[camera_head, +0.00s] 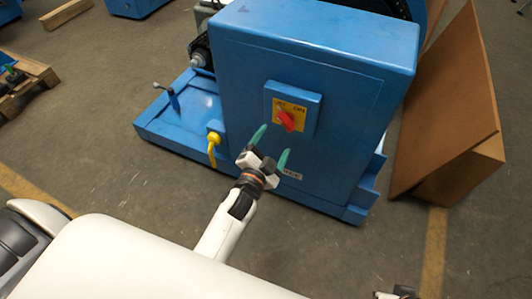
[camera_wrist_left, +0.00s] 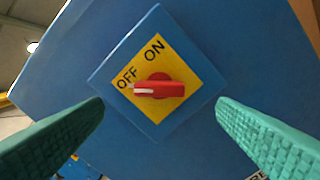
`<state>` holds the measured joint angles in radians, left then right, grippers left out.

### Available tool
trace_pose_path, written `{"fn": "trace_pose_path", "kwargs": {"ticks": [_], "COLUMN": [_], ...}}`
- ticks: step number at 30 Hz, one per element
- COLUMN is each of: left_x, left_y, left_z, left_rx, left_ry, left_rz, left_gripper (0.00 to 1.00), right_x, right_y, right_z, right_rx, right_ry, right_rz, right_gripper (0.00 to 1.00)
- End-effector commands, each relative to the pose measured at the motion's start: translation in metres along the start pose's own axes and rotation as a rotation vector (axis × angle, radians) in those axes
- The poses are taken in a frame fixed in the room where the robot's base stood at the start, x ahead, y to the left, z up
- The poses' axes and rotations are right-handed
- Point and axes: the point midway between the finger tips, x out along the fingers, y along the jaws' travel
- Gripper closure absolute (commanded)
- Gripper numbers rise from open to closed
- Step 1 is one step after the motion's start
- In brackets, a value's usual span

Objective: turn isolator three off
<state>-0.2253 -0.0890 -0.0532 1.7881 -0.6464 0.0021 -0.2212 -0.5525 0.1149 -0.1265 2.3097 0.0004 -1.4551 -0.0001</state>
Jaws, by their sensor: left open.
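The isolator switch is a red rotary knob (camera_head: 287,120) on a yellow plate (camera_head: 280,106) marked OFF and ON, set on a blue box on the front of a blue cabinet (camera_head: 315,65). In the left wrist view, the knob (camera_wrist_left: 160,88) lies across the plate, its white mark at the left end, on the OFF word's side. My left gripper (camera_head: 272,145) is open and empty, with its green fingers apart in front of and below the switch. In the wrist view its fingers frame the knob without touching it. My right gripper's fingers do not show.
A yellow hook-shaped part (camera_head: 213,145) stands left of the cabinet on the blue base (camera_head: 165,126). A small label (camera_head: 292,174) under the switch is unreadable. A brown board (camera_head: 452,110) leans at the right. Open floor (camera_head: 340,255) lies in front.

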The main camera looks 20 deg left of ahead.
Motion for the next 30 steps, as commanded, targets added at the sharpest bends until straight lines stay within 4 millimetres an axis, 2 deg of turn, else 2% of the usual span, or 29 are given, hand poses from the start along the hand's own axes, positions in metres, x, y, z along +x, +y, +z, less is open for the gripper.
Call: {"fn": "trace_pose_path", "kwargs": {"ticks": [3,9,27,30], "left_x": [-0.024,-0.045,-0.048,-0.049], "left_y": [0.000,0.000,0.000,0.001], "left_z": [0.000,0.000,0.000,-0.005], "left_rx": [-0.002,-0.001,-0.001,-0.017], "left_ry": [0.003,0.002,0.001,0.030], "left_rz": [-0.001,0.000,0.001,-0.007], "left_gripper": [0.19,0.19,0.19,0.19], "right_x": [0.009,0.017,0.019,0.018], "right_y": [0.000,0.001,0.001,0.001], "right_z": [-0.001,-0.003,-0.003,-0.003], "right_rx": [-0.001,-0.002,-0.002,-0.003], "right_ry": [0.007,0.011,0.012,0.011], "right_rz": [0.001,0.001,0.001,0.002], "right_gripper": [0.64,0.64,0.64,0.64]}}
